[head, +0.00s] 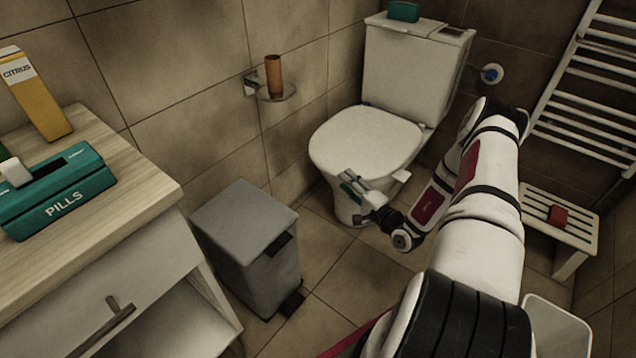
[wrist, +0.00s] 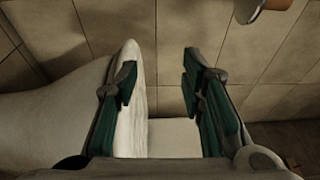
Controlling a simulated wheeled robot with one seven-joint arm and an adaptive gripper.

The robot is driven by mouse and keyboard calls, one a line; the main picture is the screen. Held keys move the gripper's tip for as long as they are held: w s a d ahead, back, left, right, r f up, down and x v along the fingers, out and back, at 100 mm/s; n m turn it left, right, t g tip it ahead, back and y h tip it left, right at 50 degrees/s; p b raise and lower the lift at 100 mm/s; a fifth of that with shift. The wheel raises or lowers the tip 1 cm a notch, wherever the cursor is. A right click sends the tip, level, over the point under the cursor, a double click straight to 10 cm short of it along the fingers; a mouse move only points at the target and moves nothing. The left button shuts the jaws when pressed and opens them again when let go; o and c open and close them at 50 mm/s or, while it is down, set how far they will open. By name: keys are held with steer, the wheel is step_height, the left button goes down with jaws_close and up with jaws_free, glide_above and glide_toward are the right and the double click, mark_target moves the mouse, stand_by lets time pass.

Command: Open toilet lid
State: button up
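The white toilet (head: 345,195) stands against the back wall with its lid (head: 368,138) down over the bowl. My gripper (head: 352,184) is in front of the bowl, just below the lid's front edge in the head view. In the wrist view my gripper (wrist: 160,72) is open, its two green-padded fingers well apart. A white edge of the toilet (wrist: 133,110) shows beside the left finger, partly hidden by it. A broad pale toilet surface (wrist: 45,120) lies further left. I cannot tell whether a finger touches the lid.
A grey bin (head: 240,240) stands left of the toilet, near a wooden-topped cabinet (head: 130,160). A brown cup (head: 273,75) sits in a wall holder. A slatted stool (head: 540,215) with a red block (head: 557,215) is on the right, below a towel rail (head: 600,75).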

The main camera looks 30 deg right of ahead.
mark_target(332, 174)
step_height(332, 174, down, 6)
steer(key=s+d+r+m+h, duration=0.1)
steer(key=s+m+h, duration=0.1)
steer(key=h, duration=0.1)
steer(key=w+b, duration=0.1)
steer(key=w, duration=0.3)
steer(key=w+b, duration=0.2)
steer(key=w, duration=0.3)
steer(key=w+b, duration=0.2)
steer(key=w, duration=0.3)
steer(key=shift+d+f, duration=0.2)
steer(key=shift+f, duration=0.05)
jaws_close()
